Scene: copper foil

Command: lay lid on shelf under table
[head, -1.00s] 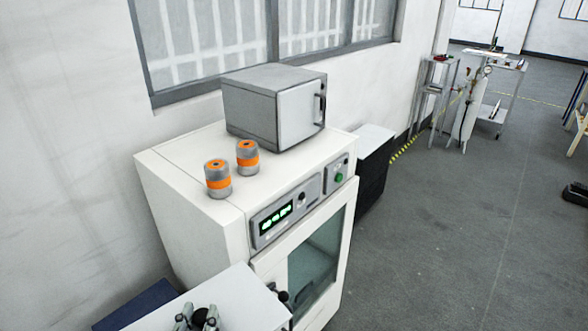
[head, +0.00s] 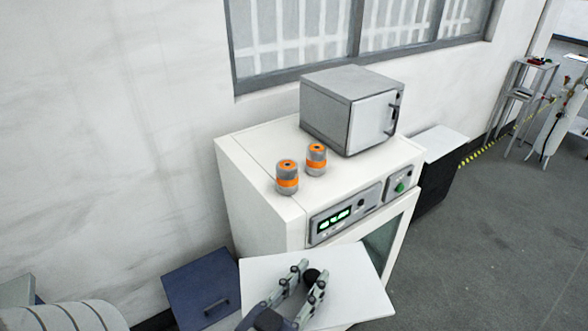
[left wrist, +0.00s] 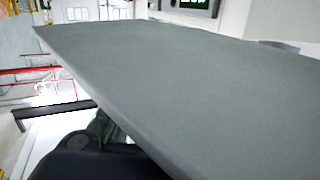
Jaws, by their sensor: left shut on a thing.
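The lid (head: 355,286) is a flat white panel with a dark round knob at the bottom middle of the head view. My left gripper (head: 312,276) reaches up from the bottom edge over the lid, and its fingers are shut around the knob. The lid is in front of the white oven cabinet and covers part of its front. In the left wrist view the lid (left wrist: 190,85) shows as a large grey, shaded face that fills most of the picture. My right gripper is not in view. I cannot make out the table or its shelf.
The white cabinet (head: 255,190) bears a grey box oven (head: 325,115) and two orange-banded cylinders (head: 287,178) (head: 316,160). A blue box with a handle (head: 190,280) stands left of the lid. Open grey floor (head: 475,240) lies at the right.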

